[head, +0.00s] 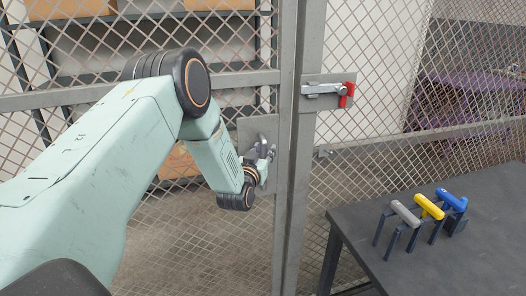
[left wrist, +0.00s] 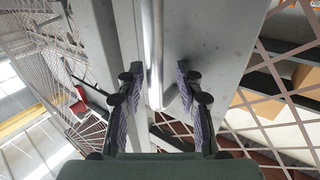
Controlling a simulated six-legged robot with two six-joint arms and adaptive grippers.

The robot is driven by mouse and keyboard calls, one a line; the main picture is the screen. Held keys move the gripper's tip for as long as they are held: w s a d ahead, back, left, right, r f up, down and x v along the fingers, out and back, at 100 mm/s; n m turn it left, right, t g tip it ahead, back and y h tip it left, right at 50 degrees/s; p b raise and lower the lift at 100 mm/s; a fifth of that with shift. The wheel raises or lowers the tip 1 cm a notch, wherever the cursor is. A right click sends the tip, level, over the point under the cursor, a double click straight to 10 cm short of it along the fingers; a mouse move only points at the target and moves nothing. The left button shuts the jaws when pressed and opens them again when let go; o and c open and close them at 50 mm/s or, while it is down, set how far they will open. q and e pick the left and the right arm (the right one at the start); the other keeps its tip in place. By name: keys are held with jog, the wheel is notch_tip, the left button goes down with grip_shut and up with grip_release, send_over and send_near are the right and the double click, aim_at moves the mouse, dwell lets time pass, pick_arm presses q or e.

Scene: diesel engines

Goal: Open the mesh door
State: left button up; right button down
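The mesh door (head: 283,151) stands on the left in the head view, with a grey frame and diamond mesh. It looks closed against the post beside it. A latch with a red end (head: 346,95) sits on a plate on the right-hand post; I cannot tell whether its bolt crosses into the door. My left gripper (head: 266,161) is at the door's handle plate (head: 245,130). In the left wrist view its fingers (left wrist: 157,95) are apart, one on each side of a shiny handle bar (left wrist: 153,40), with gaps visible. My right gripper is not in view.
A dark table (head: 440,262) stands at the right, close to the mesh. It carries a grey (head: 405,213), a yellow (head: 429,206) and a blue (head: 451,199) tool-like object on a rack. Shelves with boxes (head: 70,8) are behind the mesh.

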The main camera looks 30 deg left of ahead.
pick_arm(q)
jog(key=shift+w+d, duration=0.1)
jog(key=shift+d, duration=0.1)
jog(key=shift+c, duration=0.4)
jog(key=shift+d+r, duration=0.1)
jog(key=shift+d, duration=0.05)
jog(key=c, duration=0.6)
jog(key=shift+a, duration=0.2)
grip_shut()
